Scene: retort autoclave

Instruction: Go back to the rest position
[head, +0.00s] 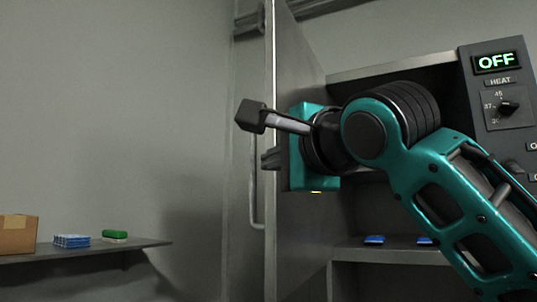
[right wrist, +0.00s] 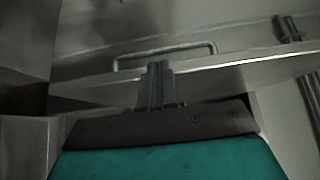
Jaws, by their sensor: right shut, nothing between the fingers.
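My right arm comes in from the right of the head view, in front of the autoclave. My right gripper (head: 269,158) is beside the open grey door (head: 300,235), with its fingers pointing left. In the right wrist view the gripper (right wrist: 157,72) is shut and empty. The bar handle of the door (right wrist: 165,50) lies just beyond its fingertips there; I cannot tell whether they touch. The handle also shows in the head view (head: 254,190). My left gripper is not in view.
The autoclave chamber holds blue packets (head: 374,239) on a shelf (head: 395,254). Its control panel (head: 497,125) reads OFF. A wall shelf (head: 85,250) at the left bears a cardboard box (head: 17,235), a blue stack (head: 71,241) and a green item (head: 115,235).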

